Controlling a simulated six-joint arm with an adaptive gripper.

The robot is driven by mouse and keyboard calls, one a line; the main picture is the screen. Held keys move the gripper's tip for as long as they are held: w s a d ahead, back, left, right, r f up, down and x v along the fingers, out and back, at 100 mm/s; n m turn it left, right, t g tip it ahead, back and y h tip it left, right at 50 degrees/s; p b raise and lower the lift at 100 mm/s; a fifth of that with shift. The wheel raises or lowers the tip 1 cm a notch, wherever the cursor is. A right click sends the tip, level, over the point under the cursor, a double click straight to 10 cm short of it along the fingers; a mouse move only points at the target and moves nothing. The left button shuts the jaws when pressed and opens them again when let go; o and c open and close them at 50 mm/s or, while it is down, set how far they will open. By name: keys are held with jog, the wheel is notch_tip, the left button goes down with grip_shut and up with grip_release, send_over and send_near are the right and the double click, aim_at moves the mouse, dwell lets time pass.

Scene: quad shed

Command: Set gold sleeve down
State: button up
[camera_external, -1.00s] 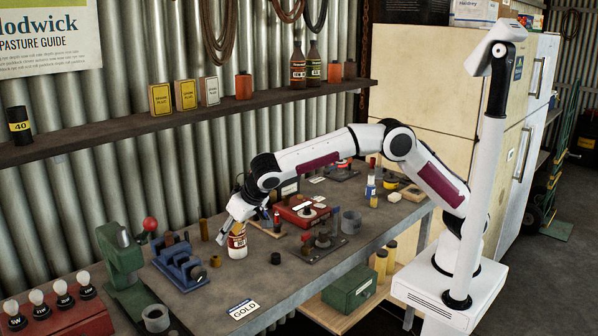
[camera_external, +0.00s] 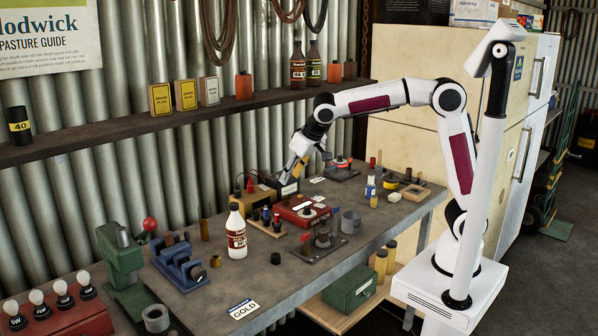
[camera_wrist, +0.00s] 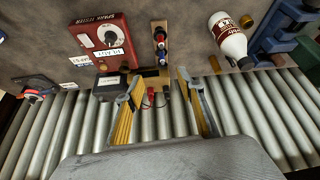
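I cannot be sure which thing is the gold sleeve. A short brass-coloured cylinder (camera_external: 215,261) stands in front of the blue rack; a taller brown one (camera_external: 204,229) stands behind, near the wall. Brown cylinders also show in the wrist view beside the bottle (camera_wrist: 247,21) and nearer the wall (camera_wrist: 214,64). A white card reading GOLD (camera_external: 243,308) lies at the table's front edge. My gripper (camera_external: 293,172) is raised above the back of the table, away from both cylinders. In the wrist view its yellow-padded fingers (camera_wrist: 162,105) are wide apart, with nothing visibly held.
A white-and-red bottle (camera_external: 236,232) stands mid-table. The blue rack (camera_external: 180,265) and green press (camera_external: 120,258) are left. A red spark tester (camera_external: 303,210), a box with red and black terminals (camera_external: 258,193) and a grey ring (camera_external: 350,221) are right.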

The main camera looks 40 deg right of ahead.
jog(key=s+d+r, duration=0.1)
jog(key=s+d, duration=0.5)
jog(key=d, duration=0.4)
jog(key=s+d+r, duration=0.1)
jog(key=s+d, duration=0.4)
jog(key=d, duration=0.5)
jog(key=s+d+f, duration=0.3)
jog(key=s+d, duration=0.1)
jog(key=s, duration=0.3)
jog(key=s+d+f+m, duration=0.1)
jog(key=s+d+f, duration=0.2)
jog(key=s, duration=0.5)
jog(key=shift+s+d+h, duration=0.15)
jog(key=shift+d+h, duration=0.15)
jog(key=shift+d, duration=0.5)
